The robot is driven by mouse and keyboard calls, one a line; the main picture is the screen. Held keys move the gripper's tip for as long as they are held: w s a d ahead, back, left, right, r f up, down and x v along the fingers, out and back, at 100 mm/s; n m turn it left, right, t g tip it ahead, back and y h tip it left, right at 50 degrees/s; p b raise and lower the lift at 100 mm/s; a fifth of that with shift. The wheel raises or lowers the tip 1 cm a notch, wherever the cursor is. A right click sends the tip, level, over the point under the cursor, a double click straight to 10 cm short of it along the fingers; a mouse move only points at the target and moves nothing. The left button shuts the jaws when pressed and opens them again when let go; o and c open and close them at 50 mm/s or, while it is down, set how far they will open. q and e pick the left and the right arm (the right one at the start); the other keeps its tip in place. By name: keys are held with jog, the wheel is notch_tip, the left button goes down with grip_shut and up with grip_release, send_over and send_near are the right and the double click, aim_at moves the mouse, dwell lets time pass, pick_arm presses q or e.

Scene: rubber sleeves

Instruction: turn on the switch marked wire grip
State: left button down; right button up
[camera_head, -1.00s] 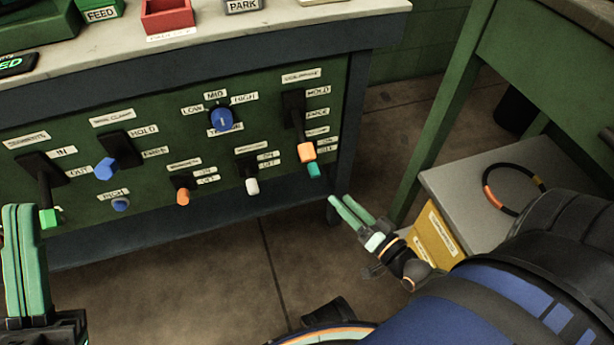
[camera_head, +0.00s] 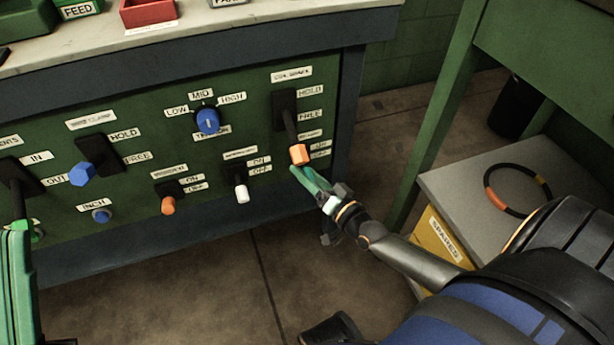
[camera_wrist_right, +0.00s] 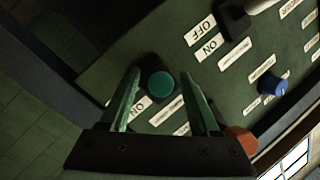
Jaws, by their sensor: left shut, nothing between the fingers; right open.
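The green panel (camera_head: 130,205) carries several switches; I cannot read which label says wire grip. A teal round knob (camera_wrist_right: 160,83) shows in the right wrist view between the two fingers of my right gripper (camera_wrist_right: 160,76), apart from both. Small labels beside it are partly covered by the fingers. In the head view my right gripper (camera_head: 301,172) is at the panel's lower right, below the orange lever handle (camera_head: 299,154), and hides the teal knob. It is open. My left gripper (camera_head: 13,236) is shut and empty at the left edge.
An orange-tipped switch (camera_head: 168,205) and a white-tipped switch (camera_head: 241,193) with ON/OFF labels sit left of my right gripper. A blue dial (camera_head: 207,121) is above. A grey-topped stand (camera_head: 450,190) with a ring is at right. The floor in front is clear.

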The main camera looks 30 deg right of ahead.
grip_shut()
dwell(0.6)
